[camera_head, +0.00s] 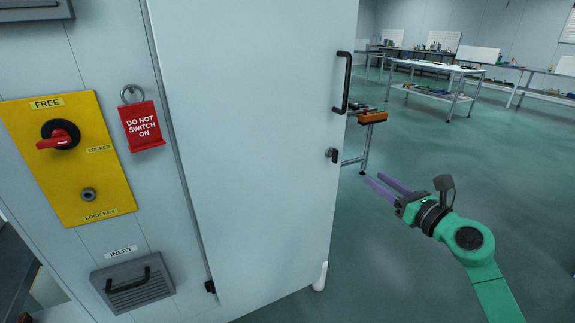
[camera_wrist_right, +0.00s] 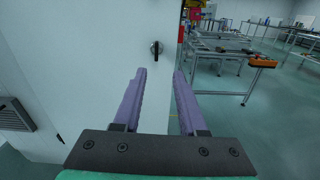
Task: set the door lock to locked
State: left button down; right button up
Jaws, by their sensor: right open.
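The white cabinet door (camera_head: 255,120) fills the middle of the head view. The door lock (camera_head: 333,155) is a small dark turn-piece on a round base near the door's right edge, below the long handle. It also shows in the right wrist view (camera_wrist_right: 156,47), where its dark piece looks about upright. No lock labels are readable beside it. My right gripper (camera_head: 373,178) is open and empty, to the right of the lock and slightly below it, touching nothing. Its two purple fingers also show in the wrist view (camera_wrist_right: 160,73). My left gripper is out of view.
A black bar handle (camera_head: 343,82) stands out above the lock. At left, a yellow panel (camera_head: 85,175) carries a red rotary switch (camera_head: 58,137), FREE and LOCKED labels and a key lock. A red tag (camera_head: 141,125) hangs beside it. Open floor lies right; workbenches stand behind.

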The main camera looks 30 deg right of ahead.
aim_at(338, 152)
jog(key=shift+n, duration=0.3)
jog(key=w, duration=0.4)
jog(key=w+p, duration=0.1)
jog(key=w, duration=0.4)
jog(key=w+p, duration=0.1)
jog(key=w, duration=0.4)
jog(key=shift+w+a+r, duration=0.15)
jog(key=shift+a+r, duration=0.05)
jog(key=shift+r, duration=0.2)
grip_shut()
